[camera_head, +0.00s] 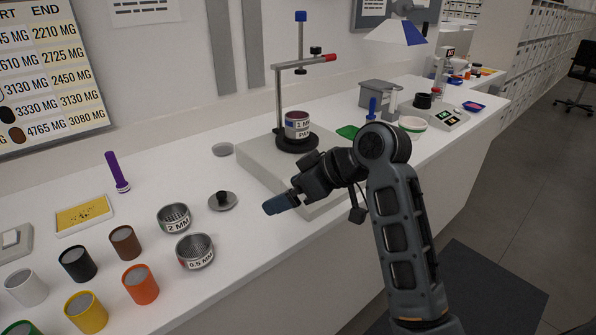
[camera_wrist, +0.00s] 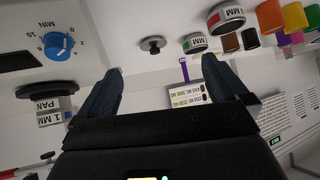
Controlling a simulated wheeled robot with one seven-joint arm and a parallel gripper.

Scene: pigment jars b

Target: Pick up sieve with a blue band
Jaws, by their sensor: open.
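A metal sieve labelled 2 MM (camera_head: 174,217) and one labelled 0.5 MM (camera_head: 195,251) stand on the white counter, left of my gripper (camera_head: 283,204). A stack labelled 1 MM and PAN (camera_head: 297,124) sits on the shaker's black round plate, behind my gripper. In the wrist view the two loose sieves (camera_wrist: 229,18) (camera_wrist: 195,42) are at the top, and the PAN stack (camera_wrist: 50,110) is at the left. My gripper (camera_wrist: 160,85) is open and empty, apart from all of them.
The shaker (camera_head: 270,165), with its post and clamp, stands close behind my gripper. A knobbed lid (camera_head: 222,201) lies near the sieves. Coloured jars, such as the orange one (camera_head: 141,284), stand front left. A purple-handled brush (camera_head: 118,172) stands farther back.

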